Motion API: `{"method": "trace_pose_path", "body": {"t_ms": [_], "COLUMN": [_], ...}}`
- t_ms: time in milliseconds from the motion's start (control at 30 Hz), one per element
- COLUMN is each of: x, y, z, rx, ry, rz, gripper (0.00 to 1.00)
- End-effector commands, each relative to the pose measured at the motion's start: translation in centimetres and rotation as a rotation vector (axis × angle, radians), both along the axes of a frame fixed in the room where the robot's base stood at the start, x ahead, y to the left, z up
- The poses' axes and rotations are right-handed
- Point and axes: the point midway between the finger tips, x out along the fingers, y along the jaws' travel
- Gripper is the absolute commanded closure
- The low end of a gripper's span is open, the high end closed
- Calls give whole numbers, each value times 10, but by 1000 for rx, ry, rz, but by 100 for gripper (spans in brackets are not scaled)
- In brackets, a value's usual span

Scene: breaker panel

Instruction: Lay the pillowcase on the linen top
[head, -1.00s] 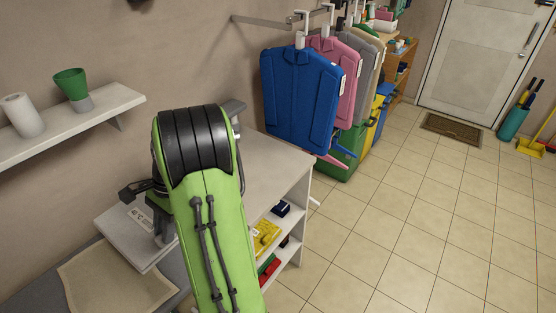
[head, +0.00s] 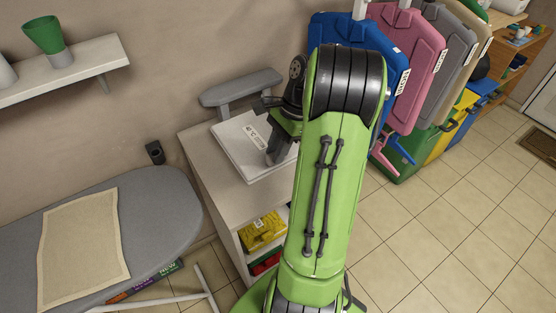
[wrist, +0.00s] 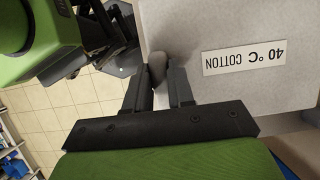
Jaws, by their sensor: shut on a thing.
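The pillowcase (head: 232,152) is a flat, pale folded piece with a printed label. In the wrist view the pillowcase (wrist: 225,30) fills the upper right, and its label reads 40 °C COTTON. My gripper (head: 274,158) is shut on its right edge in the head view. In the wrist view my gripper (wrist: 166,85) has a small grey lump between its fingers. The linen top (head: 207,186) is the pale top of a shelf cabinet, and the pillowcase is over it. I cannot tell whether the pillowcase touches it. My arm hides the top's right part.
A grey ironing board (head: 165,205) with a beige cloth (head: 80,245) stands at left. A grey padded sleeve board (head: 240,88) is behind the pillowcase. Coloured garment-shaped panels hang at the right, including a blue one (head: 335,30). Tiled floor (head: 440,235) is clear at right.

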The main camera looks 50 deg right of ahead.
Motion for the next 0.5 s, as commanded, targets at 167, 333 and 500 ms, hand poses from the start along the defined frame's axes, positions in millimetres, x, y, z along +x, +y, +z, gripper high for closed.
{"method": "trace_pose_path", "body": {"t_ms": [167,333,500], "x": [0,0,0], "y": [1,1,1], "z": [-39,-69,-100], "rx": [4,3,3], "ry": [3,3,2], "rz": [1,1,0], "gripper": [100,100,100]}}
